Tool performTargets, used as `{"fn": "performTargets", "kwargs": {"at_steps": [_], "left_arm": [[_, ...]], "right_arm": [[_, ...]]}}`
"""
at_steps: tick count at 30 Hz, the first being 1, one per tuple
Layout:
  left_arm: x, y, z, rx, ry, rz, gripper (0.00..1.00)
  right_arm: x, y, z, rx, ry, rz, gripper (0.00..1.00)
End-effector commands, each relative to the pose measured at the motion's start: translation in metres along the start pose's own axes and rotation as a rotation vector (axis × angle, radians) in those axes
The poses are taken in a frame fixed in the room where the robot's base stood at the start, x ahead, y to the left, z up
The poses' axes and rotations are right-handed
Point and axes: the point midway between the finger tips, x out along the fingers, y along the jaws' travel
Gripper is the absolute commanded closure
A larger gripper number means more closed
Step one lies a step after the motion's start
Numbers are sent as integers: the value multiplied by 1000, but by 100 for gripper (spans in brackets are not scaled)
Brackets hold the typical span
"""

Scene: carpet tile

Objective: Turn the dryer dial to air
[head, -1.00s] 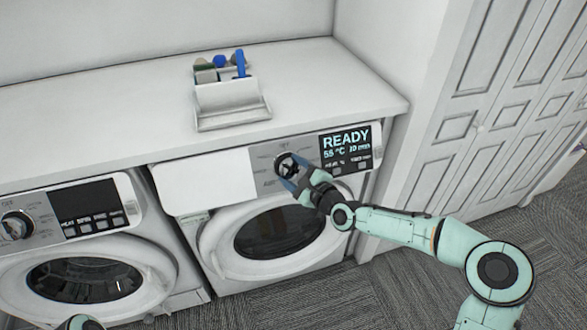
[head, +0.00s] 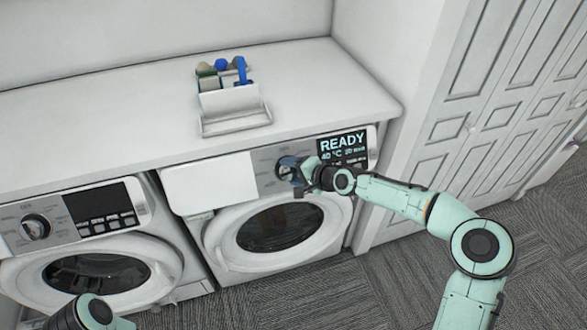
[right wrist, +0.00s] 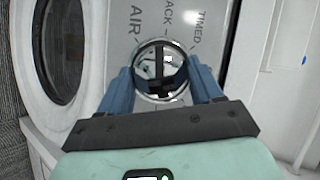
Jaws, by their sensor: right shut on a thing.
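The dryer (head: 208,228) is the right-hand machine, and its display (head: 343,147) reads READY and 40 °C. Its dial (head: 284,169) is a round chrome knob on the panel, partly hidden by my gripper in the head view. In the right wrist view the dial (right wrist: 160,70) sits between the blue fingers, with AIR, a label ending in ACK and TIMED printed around it. My right gripper (head: 290,169) is shut on the dial. The exact pointer setting is hard to read. Part of my left arm shows at the lower left, but its gripper does not show.
A washer (head: 95,240) with its own dial stands to the left. A white caddy (head: 232,105) with bottles and a blue-handled item sits on the white counter (head: 130,115). White panelled doors (head: 480,110) are at the right, above grey carpet (head: 400,290).

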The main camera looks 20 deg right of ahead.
Motion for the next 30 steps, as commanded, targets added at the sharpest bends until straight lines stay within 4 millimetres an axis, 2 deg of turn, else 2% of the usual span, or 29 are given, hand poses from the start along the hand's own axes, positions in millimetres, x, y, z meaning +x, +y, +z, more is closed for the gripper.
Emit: {"fn": "performTargets", "kwargs": {"at_steps": [15, 30], "left_arm": [[-15, 6, -2, 2, 6, 2, 57], [-18, 7, -3, 3, 7, 3, 57]], "right_arm": [[0, -5, 2, -405, -22, 204, 66], [1, -4, 1, -572, -30, 291, 66]]}}
